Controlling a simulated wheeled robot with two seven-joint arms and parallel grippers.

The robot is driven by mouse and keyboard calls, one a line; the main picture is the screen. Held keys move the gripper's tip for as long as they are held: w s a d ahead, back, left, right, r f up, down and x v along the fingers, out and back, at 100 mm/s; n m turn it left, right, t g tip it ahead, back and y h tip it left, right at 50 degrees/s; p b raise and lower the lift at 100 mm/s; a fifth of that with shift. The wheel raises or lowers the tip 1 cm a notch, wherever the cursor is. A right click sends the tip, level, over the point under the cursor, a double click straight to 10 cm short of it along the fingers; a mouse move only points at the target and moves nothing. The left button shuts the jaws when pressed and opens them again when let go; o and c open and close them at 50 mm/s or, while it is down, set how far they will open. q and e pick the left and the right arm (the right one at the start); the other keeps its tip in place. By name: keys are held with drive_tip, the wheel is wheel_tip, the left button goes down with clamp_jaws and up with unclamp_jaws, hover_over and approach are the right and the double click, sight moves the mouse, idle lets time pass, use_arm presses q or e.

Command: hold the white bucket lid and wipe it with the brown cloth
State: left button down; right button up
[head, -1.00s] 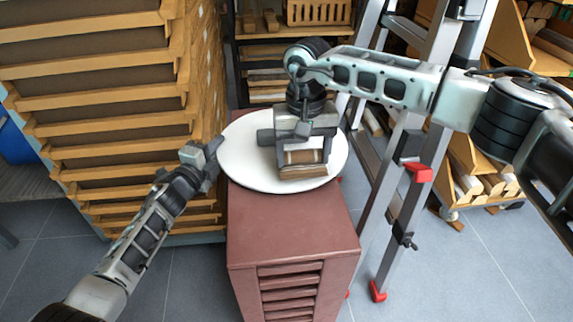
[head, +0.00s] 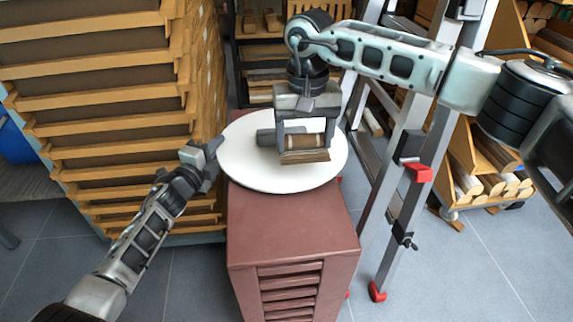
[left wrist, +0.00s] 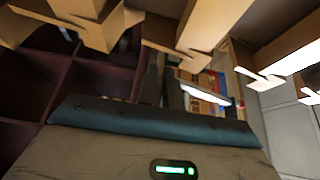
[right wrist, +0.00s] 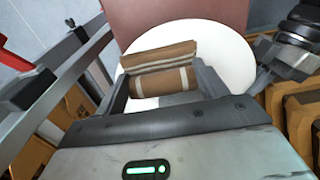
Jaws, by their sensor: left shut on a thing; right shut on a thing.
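The white bucket lid (head: 250,168) is a round disc lying on top of the red-brown cabinet (head: 290,225). My left gripper (head: 214,152) is shut on the lid's left edge; in the left wrist view its fingers show, but the lid is hard to make out. My right gripper (head: 305,142) is shut on the brown cloth (head: 304,150), a rolled bundle with pale stripes, above the middle of the lid. The cloth also shows between the fingers in the right wrist view (right wrist: 160,72), with the white lid (right wrist: 232,62) behind it. Whether the cloth touches the lid is unclear.
A tall stack of wooden trays (head: 110,110) stands close on the left, beside my left arm. A metal ladder with red feet (head: 400,190) stands on the right.

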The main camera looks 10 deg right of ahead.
use_arm(q)
drive_tip(key=c, duration=1.5)
unclamp_jaws()
drive_tip(key=v, duration=1.2)
drive_tip(key=shift+s, duration=0.15)
use_arm(e)
drive_tip(key=shift+s, duration=0.1)
